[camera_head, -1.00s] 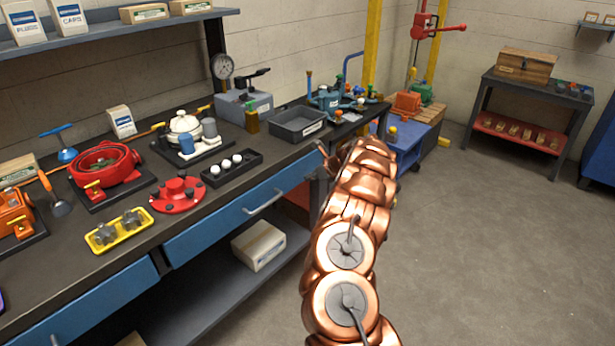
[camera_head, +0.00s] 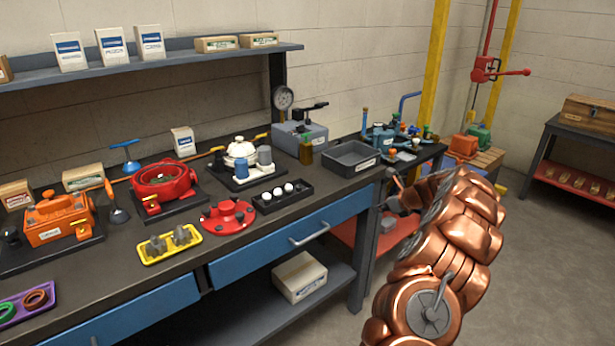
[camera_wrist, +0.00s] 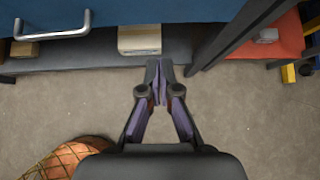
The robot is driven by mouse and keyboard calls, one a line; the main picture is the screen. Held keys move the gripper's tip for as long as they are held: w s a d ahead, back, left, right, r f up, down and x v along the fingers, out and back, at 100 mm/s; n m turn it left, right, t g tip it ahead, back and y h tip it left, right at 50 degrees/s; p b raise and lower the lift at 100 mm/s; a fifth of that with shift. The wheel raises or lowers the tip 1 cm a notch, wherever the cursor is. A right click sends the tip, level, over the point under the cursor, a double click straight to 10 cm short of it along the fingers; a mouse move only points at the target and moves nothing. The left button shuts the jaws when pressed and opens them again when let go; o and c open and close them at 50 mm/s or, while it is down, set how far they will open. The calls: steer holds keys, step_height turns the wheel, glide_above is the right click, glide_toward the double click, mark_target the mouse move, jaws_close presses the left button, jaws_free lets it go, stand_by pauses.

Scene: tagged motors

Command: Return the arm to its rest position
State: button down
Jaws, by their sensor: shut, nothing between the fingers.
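My copper-coloured arm (camera_head: 440,250) reaches up from the bottom right of the head view, over the floor beside the bench's right end. My gripper is at its far end by the bench corner, small and partly hidden by the arm in that view. In the wrist view my gripper (camera_wrist: 159,72) points toward the bench's lower shelf. Its two fingers are together and nothing is between them. A cardboard box (camera_wrist: 140,40) on the lower shelf appears just beyond the fingertips, apart from them as far as I can tell.
The workbench (camera_head: 225,262) with blue drawers carries an orange motor (camera_head: 58,222), a red motor (camera_head: 163,185), a yellow tray (camera_head: 170,243) and a grey bin (camera_head: 352,158). A dark table (camera_head: 575,150) stands at the far right. The floor (camera_head: 535,270) on the right is clear.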

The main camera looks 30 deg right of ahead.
steer(key=a+r+n+g+y, duration=0.15)
steer(key=a+r+n, duration=0.3)
steer(key=a, duration=0.65)
steer(key=a+r+n+g+y, duration=0.15)
steer(key=a+r+n, duration=0.3)
steer(key=a, duration=0.65)
steer(key=s+a+r+n+g+y+p, duration=0.15)
steer(key=s+a+n, duration=0.25)
steer(key=a, duration=0.4)
steer(key=s+a+r+n+g+b, duration=0.1)
steer(key=s+a+r+n, duration=0.3)
steer(key=a, duration=0.4)
steer(key=s+a+n+g+h, duration=0.1)
steer(key=s+a+n, duration=0.2)
steer(key=s, duration=0.3)
steer(key=s+a+n+g+h+p, duration=0.1)
steer(key=s+a+n, duration=0.15)
steer(key=s, duration=0.35)
steer(key=s+a+n+g+h, duration=0.1)
steer(key=s+a+n, duration=0.2)
steer(key=s, duration=0.3)
steer(key=s+d+f+n+g+h, duration=0.1)
steer(key=s+n, duration=0.3)
steer(key=s, duration=0.5)
steer(key=s+d+f+n+g+h, duration=0.1)
steer(key=s+d+f+n+h, duration=0.1)
steer(key=s, duration=0.8)
steer(key=shift+s+d+n+g+h+p, duration=0.35)
steer(key=shift+d+n, duration=0.2)
steer(key=shift+n, duration=0.4)
